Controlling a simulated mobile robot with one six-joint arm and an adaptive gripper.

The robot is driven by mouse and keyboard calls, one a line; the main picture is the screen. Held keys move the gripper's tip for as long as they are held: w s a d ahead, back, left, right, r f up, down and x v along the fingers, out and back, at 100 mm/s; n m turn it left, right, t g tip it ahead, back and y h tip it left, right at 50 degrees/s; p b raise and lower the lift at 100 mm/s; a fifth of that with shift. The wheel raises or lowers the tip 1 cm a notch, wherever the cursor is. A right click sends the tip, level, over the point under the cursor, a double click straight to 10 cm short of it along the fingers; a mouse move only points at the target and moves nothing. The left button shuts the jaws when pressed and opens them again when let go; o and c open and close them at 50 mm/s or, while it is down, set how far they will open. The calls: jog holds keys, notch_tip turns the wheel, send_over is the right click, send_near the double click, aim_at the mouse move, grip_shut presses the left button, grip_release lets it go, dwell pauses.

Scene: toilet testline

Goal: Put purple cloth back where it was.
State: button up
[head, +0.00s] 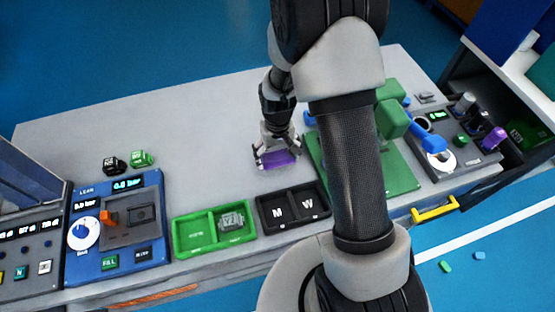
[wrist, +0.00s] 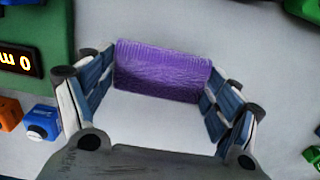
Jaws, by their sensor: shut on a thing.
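The purple cloth (head: 279,159) is a small rectangle in the middle of the head view, at the grey worktop. In the wrist view the purple cloth (wrist: 162,72) spans the space between the two blue-padded fingers. My gripper (head: 276,153) points down and is shut on the cloth, with one finger at each of its short ends; it also shows in the wrist view (wrist: 160,82). Whether the cloth touches the worktop or hangs just above it, I cannot tell.
Just in front of the cloth are a black tray marked M and W (head: 292,207) and a green two-part tray (head: 213,231). A green fixture (head: 398,172) stands to the right, partly behind my arm. A blue leak tester (head: 115,226) is at left. The worktop's back left is clear.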

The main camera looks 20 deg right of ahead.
jog(key=shift+f, duration=1.15)
jog(key=shift+f+b, duration=0.2)
jog(key=shift+b, duration=0.2)
jog(key=o, duration=0.8)
